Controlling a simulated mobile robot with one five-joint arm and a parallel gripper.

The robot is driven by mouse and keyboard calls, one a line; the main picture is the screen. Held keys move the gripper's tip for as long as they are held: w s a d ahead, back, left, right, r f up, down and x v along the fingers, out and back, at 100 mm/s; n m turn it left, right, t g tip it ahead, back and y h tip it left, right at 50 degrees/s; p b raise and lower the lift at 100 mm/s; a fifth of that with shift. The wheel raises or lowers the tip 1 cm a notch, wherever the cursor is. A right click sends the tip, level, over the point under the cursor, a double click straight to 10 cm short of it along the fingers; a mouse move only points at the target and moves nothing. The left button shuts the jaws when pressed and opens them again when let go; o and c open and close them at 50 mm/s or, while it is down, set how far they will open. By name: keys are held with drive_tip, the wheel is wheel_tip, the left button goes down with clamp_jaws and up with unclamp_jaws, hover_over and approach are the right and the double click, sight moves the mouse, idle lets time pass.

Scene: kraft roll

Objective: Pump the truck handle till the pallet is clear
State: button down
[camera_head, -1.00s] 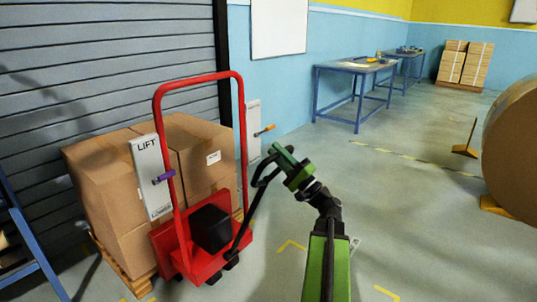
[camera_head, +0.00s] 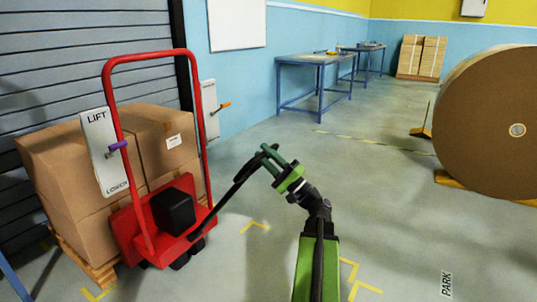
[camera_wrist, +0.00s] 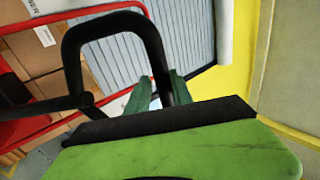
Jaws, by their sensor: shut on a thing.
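The red pallet truck (camera_head: 144,236) stands at the left, with its tall red frame upright. Its black pump handle (camera_head: 239,180) slants up and right from the truck's base. My gripper (camera_head: 273,158) is shut on the handle's end loop; in the wrist view one side of the black loop (camera_wrist: 152,42) runs down between my green fingers (camera_wrist: 160,92). The wooden pallet (camera_head: 97,268) lies under brown cartons (camera_head: 97,160) behind the truck. I cannot tell whether there is a gap under the pallet. A LIFT/LOWER panel (camera_head: 104,160) with a purple lever (camera_head: 118,146) is on the frame.
A large kraft roll (camera_head: 485,125) rests at the right on a yellow chock (camera_head: 452,180). Blue workbenches (camera_head: 315,62) stand along the back wall. Another panel with an orange lever (camera_head: 222,106) is behind the truck. The floor in the middle is open, with yellow marks and PARK lettering (camera_head: 446,283).

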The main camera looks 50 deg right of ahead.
drive_tip(key=shift+w+a+f+n+g, duration=0.3)
drive_tip(key=shift+w+a+f, duration=0.1)
drive_tip(key=shift+f, duration=0.1)
drive_tip(key=c, duration=1.5)
unclamp_jaws()
drive_tip(key=shift+d, duration=0.1)
drive_tip(key=shift+c, duration=0.2)
drive_tip(key=shift+o, duration=1.2)
drive_tip(key=shift+d, duration=0.15)
drive_tip(key=b+v, duration=0.9)
drive_tip(key=v, duration=0.8)
drive_tip(key=shift+f, duration=0.2)
drive_tip(key=shift+s, duration=0.15)
